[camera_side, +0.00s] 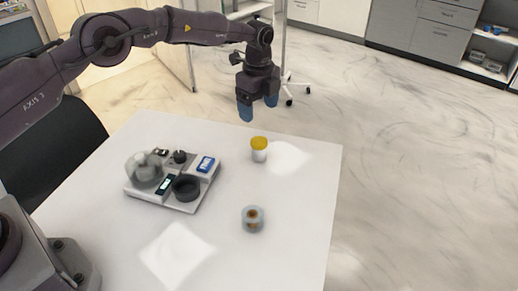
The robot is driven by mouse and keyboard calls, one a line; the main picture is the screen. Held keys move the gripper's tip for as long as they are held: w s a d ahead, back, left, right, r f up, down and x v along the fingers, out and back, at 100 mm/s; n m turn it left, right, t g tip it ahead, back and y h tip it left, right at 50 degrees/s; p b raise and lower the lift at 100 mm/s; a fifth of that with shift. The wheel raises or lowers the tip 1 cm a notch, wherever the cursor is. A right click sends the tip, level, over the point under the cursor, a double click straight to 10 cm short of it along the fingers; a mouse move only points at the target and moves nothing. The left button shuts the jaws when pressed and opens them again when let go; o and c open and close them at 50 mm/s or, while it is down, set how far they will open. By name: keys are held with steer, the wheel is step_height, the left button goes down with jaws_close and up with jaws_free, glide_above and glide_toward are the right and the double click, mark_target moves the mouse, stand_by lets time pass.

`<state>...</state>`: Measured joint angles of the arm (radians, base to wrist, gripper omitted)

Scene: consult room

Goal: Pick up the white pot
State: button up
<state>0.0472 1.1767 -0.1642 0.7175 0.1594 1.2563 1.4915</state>
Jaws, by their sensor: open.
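The white pot (259,156) with a yellow lid stands upright on the white table (300,225), toward the far side. My gripper (258,112) has blue fingertips and points down. It is open and empty, with a gap between the fingers. In the picture it is just above the pot, and apart from it. How far it is from the pot in depth is hard to tell.
A grey tray (150,197) with several small items, including a black round dish (187,187) and a clear domed object (144,170), sits left of the pot. A small clear round container (253,218) stands nearer the camera. The table's right side is clear.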

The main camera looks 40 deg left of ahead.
mark_target(259, 141)
step_height(259, 141, down, 13)
steer(key=shift+r, duration=0.1)
steer(key=c, duration=1)
steer(key=shift+r, duration=0.1)
